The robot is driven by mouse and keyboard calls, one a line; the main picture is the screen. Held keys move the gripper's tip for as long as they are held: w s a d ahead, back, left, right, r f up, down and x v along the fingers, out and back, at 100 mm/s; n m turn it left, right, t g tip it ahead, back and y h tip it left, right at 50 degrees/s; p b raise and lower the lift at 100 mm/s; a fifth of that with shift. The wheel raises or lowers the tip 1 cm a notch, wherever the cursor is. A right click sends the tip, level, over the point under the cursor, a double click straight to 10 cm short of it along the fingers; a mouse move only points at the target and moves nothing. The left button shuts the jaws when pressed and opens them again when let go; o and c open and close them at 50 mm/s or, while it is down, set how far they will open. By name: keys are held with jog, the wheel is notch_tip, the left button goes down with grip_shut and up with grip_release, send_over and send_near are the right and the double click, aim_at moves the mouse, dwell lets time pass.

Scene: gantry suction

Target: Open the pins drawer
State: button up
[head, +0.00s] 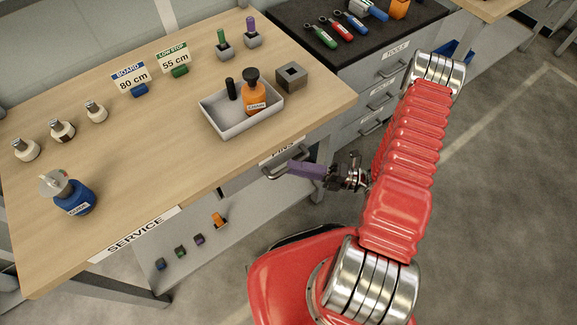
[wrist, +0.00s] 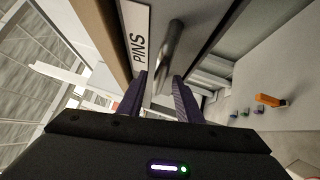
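The pins drawer shows under the front edge of the wooden bench, with its white PINS label (head: 283,148) and a metal bar handle (head: 272,173). It looks closed. In the wrist view, the PINS label (wrist: 137,38) is upper left and the handle (wrist: 171,42) runs down toward the gap between my fingers. My gripper (head: 293,167) is at the handle, and its purple fingers hide part of it. In the wrist view, my gripper (wrist: 160,80) is open, one finger on each side of the handle's line. I cannot tell whether either finger touches it.
The wooden bench (head: 170,150) carries a grey tray (head: 222,122) with an orange bottle (head: 254,97), and a blue bottle (head: 75,197). A lower shelf (head: 200,262) holds small coloured items. A dark-topped tools cabinet (head: 385,75) stands right of the drawer. Floor at right is clear.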

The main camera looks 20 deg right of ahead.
jog(key=shift+x, duration=1.1)
grip_shut()
